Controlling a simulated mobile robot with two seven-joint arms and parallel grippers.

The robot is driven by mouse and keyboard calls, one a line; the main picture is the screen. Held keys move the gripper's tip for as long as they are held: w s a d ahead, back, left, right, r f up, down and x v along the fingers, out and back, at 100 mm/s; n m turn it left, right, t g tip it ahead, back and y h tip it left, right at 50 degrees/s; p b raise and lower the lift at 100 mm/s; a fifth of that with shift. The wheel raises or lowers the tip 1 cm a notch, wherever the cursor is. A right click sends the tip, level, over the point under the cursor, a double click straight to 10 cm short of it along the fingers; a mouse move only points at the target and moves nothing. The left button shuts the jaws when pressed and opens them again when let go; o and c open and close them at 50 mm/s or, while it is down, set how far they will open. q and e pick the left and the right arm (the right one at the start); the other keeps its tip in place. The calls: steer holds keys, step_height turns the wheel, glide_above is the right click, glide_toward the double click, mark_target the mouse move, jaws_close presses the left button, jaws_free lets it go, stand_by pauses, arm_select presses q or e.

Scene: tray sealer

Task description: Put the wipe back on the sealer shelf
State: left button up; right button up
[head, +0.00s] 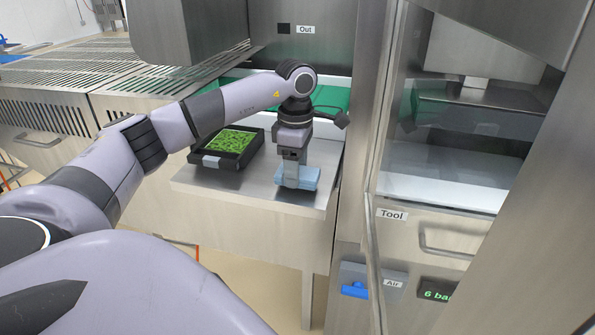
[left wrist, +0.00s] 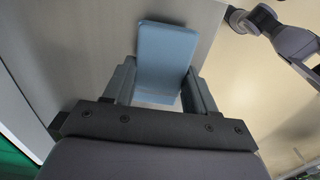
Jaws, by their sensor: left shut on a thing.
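The wipe (head: 307,177) is a light blue folded cloth at the right part of a steel shelf (head: 265,190) beside the sealer. My left gripper (head: 291,183) points down over it and is shut on it. In the left wrist view the wipe (left wrist: 165,58) sits between the two fingers of the left gripper (left wrist: 160,95), against the grey steel surface. I cannot tell whether it rests fully on the steel or is held just above it. My right gripper is not in view.
A black tray of green food (head: 230,143) stands on the shelf left of the gripper. Behind is a green belt (head: 335,97) under the "Out" label. The sealer's steel frame post (head: 362,110) rises close on the right. A drawer marked "Tool" (head: 430,235) lies further right.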

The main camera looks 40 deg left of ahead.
arm_select(q)
steer(key=shift+d+f, duration=0.15)
steer(key=shift+f, duration=0.5)
steer(key=o, duration=1)
steer(key=shift+w+f, duration=0.1)
step_height(320, 180, up, 12)
steer(key=shift+r, duration=0.15)
